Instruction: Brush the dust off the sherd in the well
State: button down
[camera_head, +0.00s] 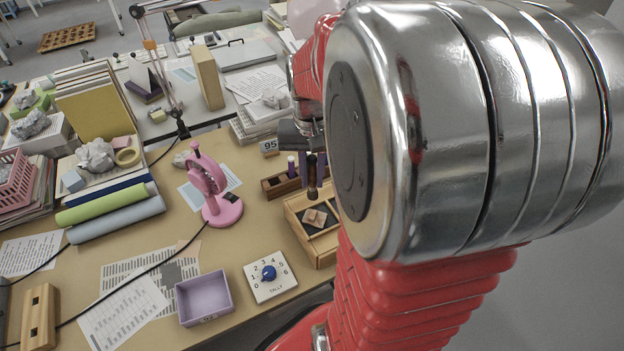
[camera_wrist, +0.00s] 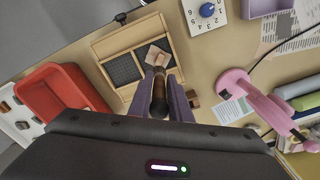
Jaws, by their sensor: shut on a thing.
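A tan sherd (camera_head: 315,216) lies in a dark-lined well of a wooden box (camera_head: 296,222). In the wrist view the sherd (camera_wrist: 157,53) shows beyond my fingertips, in the wooden box (camera_wrist: 97,47). My gripper (camera_head: 312,165) is shut on a dark, round-handled brush (camera_head: 312,190) and holds it pointing down over the box. The brush (camera_wrist: 159,98) also shows between the purple fingers of my gripper (camera_wrist: 160,88). Its lower end overlaps the sherd's near edge in the wrist view, and I cannot tell whether they touch. Dust is too small to tell.
A pink stand (camera_head: 217,192) is left of the box. A tally dial (camera_head: 270,276) and a lilac tray (camera_head: 204,298) lie in front. A wooden rack (camera_head: 276,187) stands just behind the box. A red bin (camera_wrist: 58,92) lies beside the box in the wrist view.

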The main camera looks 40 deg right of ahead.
aim_at(312, 191)
jog(key=shift+r, duration=0.1)
jog(key=shift+r, duration=1.45)
jog(key=shift+f, duration=0.15)
jog(key=shift+d+f, duration=0.1)
jog(key=shift+f, duration=3.25)
jog(key=shift+f, duration=1.05)
jog(key=shift+s+a+r, duration=0.15)
jog(key=shift+s+a, duration=0.35)
jog(key=shift+a, duration=0.2)
